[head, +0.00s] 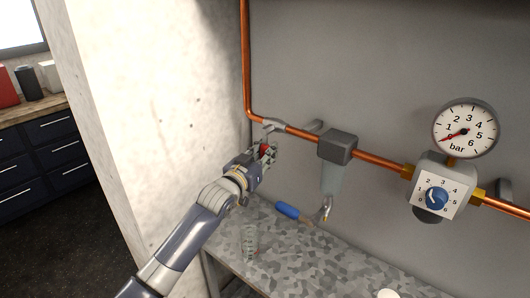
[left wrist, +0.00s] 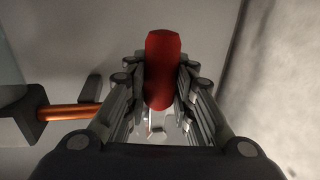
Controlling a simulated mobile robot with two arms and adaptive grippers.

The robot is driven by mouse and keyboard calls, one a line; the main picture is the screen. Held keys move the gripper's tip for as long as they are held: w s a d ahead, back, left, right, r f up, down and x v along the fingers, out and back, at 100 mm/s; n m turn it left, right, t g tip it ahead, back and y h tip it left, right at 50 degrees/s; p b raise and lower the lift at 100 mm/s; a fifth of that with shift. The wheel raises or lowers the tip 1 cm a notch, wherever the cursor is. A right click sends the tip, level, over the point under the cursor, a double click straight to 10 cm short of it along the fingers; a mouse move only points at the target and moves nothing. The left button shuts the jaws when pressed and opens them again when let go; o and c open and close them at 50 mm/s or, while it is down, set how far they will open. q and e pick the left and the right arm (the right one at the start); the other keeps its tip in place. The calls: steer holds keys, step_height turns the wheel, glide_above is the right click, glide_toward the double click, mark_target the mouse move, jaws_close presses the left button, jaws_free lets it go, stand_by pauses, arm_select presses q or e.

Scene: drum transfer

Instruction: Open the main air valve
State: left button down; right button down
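The main air valve (head: 272,126) sits on the copper pipe on the grey wall, near the pipe's bend. Its red handle (head: 264,149) is mostly hidden by my left gripper (head: 264,155), just below the pipe. In the left wrist view the red handle (left wrist: 162,65) stands between the two fingers of my left gripper (left wrist: 163,85). The fingers appear to touch it on both sides, so the gripper looks shut on it. My right gripper is not in view. The pressure gauge (head: 465,128) has its red needle near 0.
A grey filter unit (head: 338,147) and a regulator with a blue knob (head: 436,198) sit along the pipe. A concrete wall (head: 150,100) stands left of my arm.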

arm_select(q)
steer(key=d+n+p, duration=0.1)
steer(key=n+p, duration=0.1)
steer(key=s+d+n+g+p, duration=0.1)
steer(key=n+p, duration=0.1)
steer(key=p, duration=0.1)
steer(key=s+d+n+p, duration=0.1)
steer(key=n+p, duration=0.1)
steer(key=p, duration=0.1)
steer(key=shift+r+n+g, duration=0.3)
steer(key=shift+r, duration=0.1)
steer(key=shift+d, duration=0.1)
stand_by(0.5)
steer(key=c, duration=1.5)
jaws_free()
steer(key=shift+s, duration=0.1)
steer(key=shift+o, duration=0.9)
steer(key=shift+s+r, duration=0.1)
steer(key=shift+r, duration=0.05)
